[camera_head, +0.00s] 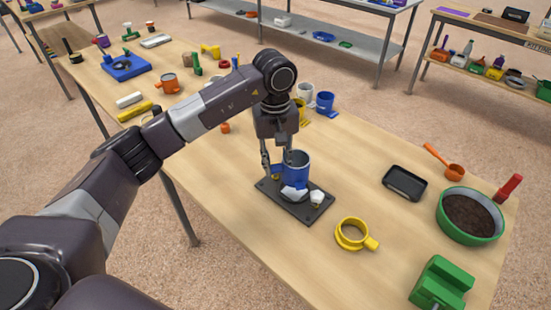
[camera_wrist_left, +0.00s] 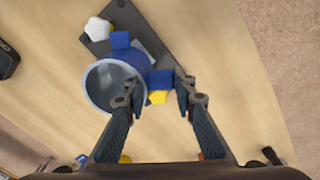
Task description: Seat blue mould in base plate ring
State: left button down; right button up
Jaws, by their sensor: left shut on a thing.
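The blue mould (camera_head: 297,170) is an open-topped cylinder with a grey inside, upright over the dark base plate (camera_head: 313,214). My left gripper (camera_head: 276,168) is at its left side, shut on the mould. In the left wrist view, the mould (camera_wrist_left: 118,66) shows its open mouth, with blue lugs at its side; the fingers (camera_wrist_left: 157,92) are at its near right edge. The base plate (camera_wrist_left: 97,46) lies beneath it, with a white knob (camera_wrist_left: 97,29) and a yellow piece. The mould hides the plate's ring, so I cannot tell whether it is seated. My right gripper is out of view.
A yellow collar (camera_head: 352,235) lies right of the plate. A black tray (camera_head: 405,183), a green bowl of soil (camera_head: 470,215) and a green block (camera_head: 440,284) stand further right. Blue and white cups (camera_head: 325,103) stand behind my arm. The table between is clear.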

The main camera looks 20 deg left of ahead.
pick_arm(q)
notch_tip(320, 180, down, 2)
jog(key=shift+b, duration=0.35)
jog(key=shift+d+f+b, duration=0.15)
jog(key=shift+f+b, duration=0.15)
jog(key=shift+f, duration=0.6)
jog(key=shift+f+b, duration=0.35)
jog(key=shift+f, duration=0.45)
jog(key=shift+s+d+n, duration=0.15)
jog(key=shift+s+n, duration=0.05)
jog(key=shift+n, duration=0.6)
jog(key=n, duration=0.1)
jog(key=s+d+n, duration=0.1)
jog(key=n, duration=0.1)
jog(key=shift+d, duration=0.1)
jog(key=shift+s+d+n, duration=0.15)
jog(key=shift+d+n, duration=0.05)
jog(key=shift+n, duration=0.45)
jog(key=shift+s+d+n, duration=0.1)
jog(key=shift+d+n, duration=0.1)
jog(key=shift+n, duration=0.45)
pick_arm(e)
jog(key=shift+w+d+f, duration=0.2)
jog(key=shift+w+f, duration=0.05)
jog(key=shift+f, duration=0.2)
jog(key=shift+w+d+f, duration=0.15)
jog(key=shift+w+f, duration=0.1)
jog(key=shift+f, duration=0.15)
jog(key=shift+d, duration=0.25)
